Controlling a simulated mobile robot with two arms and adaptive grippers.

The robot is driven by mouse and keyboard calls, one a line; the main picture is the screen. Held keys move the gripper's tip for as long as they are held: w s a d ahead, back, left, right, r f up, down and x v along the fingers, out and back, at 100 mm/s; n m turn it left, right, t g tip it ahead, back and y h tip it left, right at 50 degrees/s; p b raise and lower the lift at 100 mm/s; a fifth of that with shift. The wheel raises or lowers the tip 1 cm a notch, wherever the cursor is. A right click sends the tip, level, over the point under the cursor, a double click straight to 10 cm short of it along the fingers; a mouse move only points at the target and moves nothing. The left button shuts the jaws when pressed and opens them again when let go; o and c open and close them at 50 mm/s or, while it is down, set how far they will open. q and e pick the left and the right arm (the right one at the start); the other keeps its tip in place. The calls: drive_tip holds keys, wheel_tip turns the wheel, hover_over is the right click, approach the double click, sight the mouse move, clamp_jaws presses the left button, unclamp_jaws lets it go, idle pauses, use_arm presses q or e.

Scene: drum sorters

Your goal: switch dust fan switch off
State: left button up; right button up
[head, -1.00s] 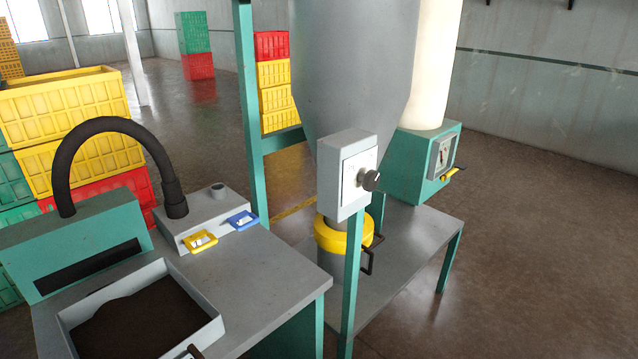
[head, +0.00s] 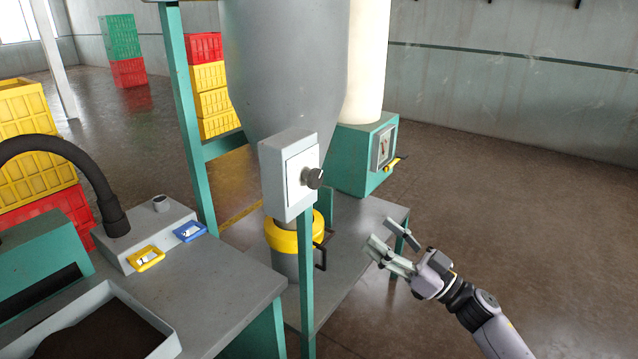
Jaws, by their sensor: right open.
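The teal fan housing (head: 352,160) stands on the grey bench under a tall white cylinder (head: 372,60). On its right side is a grey switch plate (head: 384,148) with a small dark lever and a yellow-tipped handle (head: 396,163) sticking out. I cannot tell from here which position the lever is in. My right gripper (head: 383,251) is open and empty, in front of and below the switch, near the bench's right edge and apart from the switch. My left gripper is not in view.
A grey control box (head: 287,174) with a dark knob sits on a teal post, left of the switch. Behind it hangs a grey hopper (head: 285,70) above a yellow-collared drum (head: 290,235). A sorting table (head: 225,285) stands at left. The floor (head: 530,190) at right is clear.

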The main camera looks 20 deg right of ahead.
sight(318, 183)
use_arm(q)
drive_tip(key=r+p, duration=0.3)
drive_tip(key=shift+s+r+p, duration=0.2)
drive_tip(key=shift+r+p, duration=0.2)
use_arm(e)
drive_tip(key=shift+g+y, duration=0.3)
drive_tip(key=x, duration=1.1)
drive_tip(key=r+x, duration=0.1)
drive_tip(key=x, duration=0.5)
drive_tip(key=shift+a+r, duration=0.15)
drive_tip(key=shift+a, duration=0.1)
drive_tip(key=shift+c, duration=0.2)
drive_tip(key=c, duration=1.1)
drive_tip(key=shift+c, duration=0.2)
